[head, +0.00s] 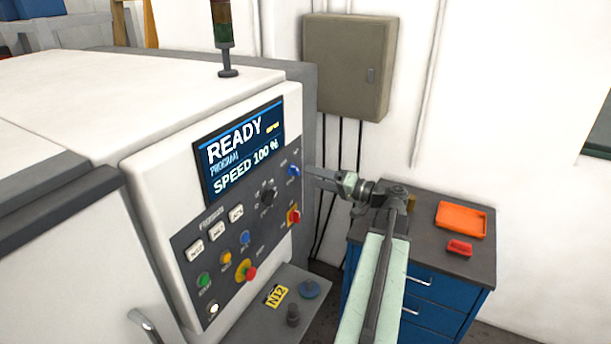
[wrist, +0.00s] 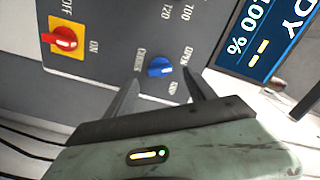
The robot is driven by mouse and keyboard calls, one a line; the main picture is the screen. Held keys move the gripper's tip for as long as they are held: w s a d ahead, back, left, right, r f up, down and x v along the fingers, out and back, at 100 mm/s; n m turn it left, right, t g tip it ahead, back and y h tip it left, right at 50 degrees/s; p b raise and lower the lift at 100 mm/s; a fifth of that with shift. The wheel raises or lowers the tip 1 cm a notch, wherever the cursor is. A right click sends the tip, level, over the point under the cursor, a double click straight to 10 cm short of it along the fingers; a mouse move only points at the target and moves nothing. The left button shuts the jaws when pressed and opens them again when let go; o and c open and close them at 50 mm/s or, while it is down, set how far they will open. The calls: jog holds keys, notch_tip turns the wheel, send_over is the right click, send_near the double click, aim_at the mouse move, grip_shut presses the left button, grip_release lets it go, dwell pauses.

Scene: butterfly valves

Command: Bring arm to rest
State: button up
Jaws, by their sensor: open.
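My gripper (head: 312,177) is held out in front of the machine's control panel (head: 228,236), at the panel's upper right edge. In the wrist view my gripper (wrist: 161,80) has its two dark fingers spread apart, with nothing held between them. A blue selector knob (wrist: 159,67) shows in the gap between the fingertips; whether they touch it I cannot tell. The same blue knob (head: 293,170) is just left of the fingertips in the head view. My arm reaches up from the bottom of the head view.
A red rotary switch on a yellow plate (wrist: 66,40) and the display (wrist: 266,40) flank the knob. A blue drawer cabinet (head: 425,298) with an orange tray (head: 462,219) and a red object (head: 459,247) stands right of my arm. A grey wall box (head: 345,65) hangs behind.

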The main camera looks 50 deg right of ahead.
aim_at(298, 172)
jog(key=v, duration=0.3)
jog(key=shift+s, duration=0.1)
jog(key=x, duration=0.8)
jog(key=shift+f, duration=0.1)
